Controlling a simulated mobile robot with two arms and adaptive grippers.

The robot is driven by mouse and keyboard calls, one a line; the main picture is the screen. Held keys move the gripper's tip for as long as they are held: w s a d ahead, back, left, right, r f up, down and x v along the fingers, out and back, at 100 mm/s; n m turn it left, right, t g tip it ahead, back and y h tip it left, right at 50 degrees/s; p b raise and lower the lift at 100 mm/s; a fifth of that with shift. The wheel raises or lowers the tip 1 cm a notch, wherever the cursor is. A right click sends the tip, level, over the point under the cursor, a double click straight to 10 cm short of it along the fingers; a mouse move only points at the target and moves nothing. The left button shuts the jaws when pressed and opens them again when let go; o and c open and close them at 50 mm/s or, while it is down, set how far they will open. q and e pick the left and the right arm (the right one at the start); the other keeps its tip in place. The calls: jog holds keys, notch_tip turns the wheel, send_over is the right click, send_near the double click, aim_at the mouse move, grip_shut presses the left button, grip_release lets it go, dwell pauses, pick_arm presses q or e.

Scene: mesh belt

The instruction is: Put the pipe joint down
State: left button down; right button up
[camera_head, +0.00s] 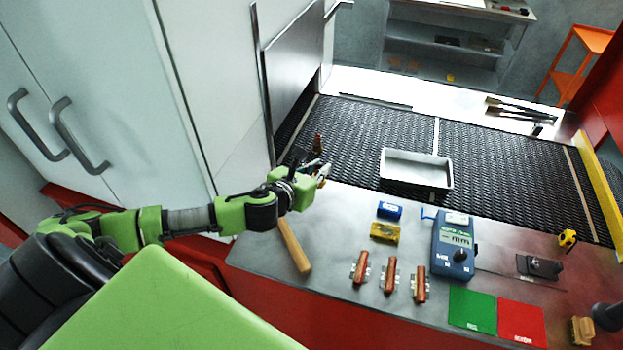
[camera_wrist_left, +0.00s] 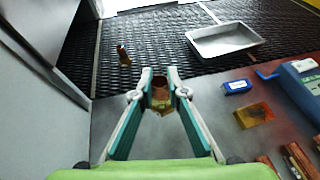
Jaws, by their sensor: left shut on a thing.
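My left gripper (camera_head: 322,174) is over the strip between the belt and the metal counter, near the steel panel. In the left wrist view its fingers (camera_wrist_left: 160,82) are closed on a small copper-brown pipe joint (camera_wrist_left: 160,98), held between the fingertips. The held joint is mostly hidden by the fingers in the head view. A similar brown piece (camera_head: 317,143) stands on the dark mesh belt just beyond the gripper, and it also shows in the left wrist view (camera_wrist_left: 124,56).
A grey tray (camera_head: 400,155) sits on the mesh belt (camera_head: 500,160). The counter (camera_head: 325,225) holds a blue box (camera_head: 389,210), a yellow block (camera_head: 385,232), a blue meter (camera_head: 453,246), several copper pieces (camera_head: 390,275), a wooden handle (camera_head: 293,246), and green (camera_head: 472,310) and red (camera_head: 522,321) mats.

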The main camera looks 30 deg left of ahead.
pick_arm(q)
jog(key=w+a+f+b, duration=0.1)
jog(key=f+b, duration=0.1)
jog(key=w+a+f+b, duration=0.1)
jog(key=a+f, duration=0.1)
jog(key=w+a+f+b, duration=0.1)
jog(key=a+f+b, duration=0.1)
jog(key=shift+w+a+b, duration=0.1)
jog(key=shift+w+b, duration=0.05)
jog(key=shift+b, duration=0.15)
jog(key=shift+a+f+b, duration=0.15)
jog(key=shift+f+b, duration=0.15)
jog(key=shift+b, duration=0.05)
jog(key=f+b, duration=0.3)
jog(key=b, duration=0.1)
jog(key=shift+w+f, duration=0.2)
jog(key=shift+r, duration=0.15)
